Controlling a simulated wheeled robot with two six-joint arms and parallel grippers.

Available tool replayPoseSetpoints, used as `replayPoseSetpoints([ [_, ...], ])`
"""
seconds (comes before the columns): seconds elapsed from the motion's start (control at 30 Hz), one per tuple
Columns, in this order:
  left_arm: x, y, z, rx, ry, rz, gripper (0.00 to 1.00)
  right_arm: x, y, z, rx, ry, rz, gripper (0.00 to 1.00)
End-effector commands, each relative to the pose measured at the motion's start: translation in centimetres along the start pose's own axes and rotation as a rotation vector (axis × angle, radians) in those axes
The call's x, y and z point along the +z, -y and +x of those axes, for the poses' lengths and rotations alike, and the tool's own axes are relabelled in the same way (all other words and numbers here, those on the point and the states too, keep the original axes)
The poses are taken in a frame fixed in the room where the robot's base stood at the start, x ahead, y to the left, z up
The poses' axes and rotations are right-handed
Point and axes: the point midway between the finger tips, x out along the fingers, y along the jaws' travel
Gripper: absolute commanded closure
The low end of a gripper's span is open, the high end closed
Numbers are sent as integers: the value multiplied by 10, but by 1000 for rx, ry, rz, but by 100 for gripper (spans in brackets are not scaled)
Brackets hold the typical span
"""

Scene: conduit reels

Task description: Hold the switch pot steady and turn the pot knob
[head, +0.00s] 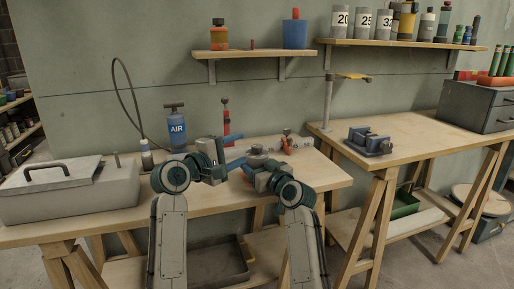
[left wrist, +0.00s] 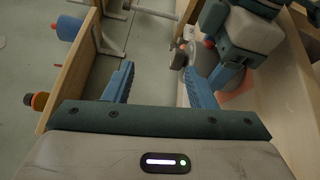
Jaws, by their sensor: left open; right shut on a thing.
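The switch pot (head: 257,151) looks like a small grey, round-topped piece above the front bench, at my right gripper (head: 254,164). My right gripper is shut on it; the grip itself is largely hidden by the arm. My left gripper (head: 236,156) is just left of the pot, open. In the left wrist view, the left gripper's blue fingers (left wrist: 160,72) are spread with nothing between them. The grey round pot (left wrist: 205,57) shows partly behind the right finger, next to my right gripper (left wrist: 228,72).
A grey lidded box (head: 60,195) fills the bench's left end. A blue AIR pump (head: 176,128) and a small bottle (head: 146,156) stand behind. A red upright tool (head: 226,122) stands behind the grippers. A blue vise (head: 368,141) sits on the right bench. The bench front is clear.

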Motion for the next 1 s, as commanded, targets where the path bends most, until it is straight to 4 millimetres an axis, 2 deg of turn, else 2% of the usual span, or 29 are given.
replayPoseSetpoints([
  [0.7,-14,-42,20,83,144,1295,49,0,0,0,0,0,0,66],
  [0.9,-17,-52,22,129,162,1569,49,0,0,0,0,0,0,66],
  [1.0,-18,-55,22,146,165,1653,49,0,0,0,0,0,0,66],
])
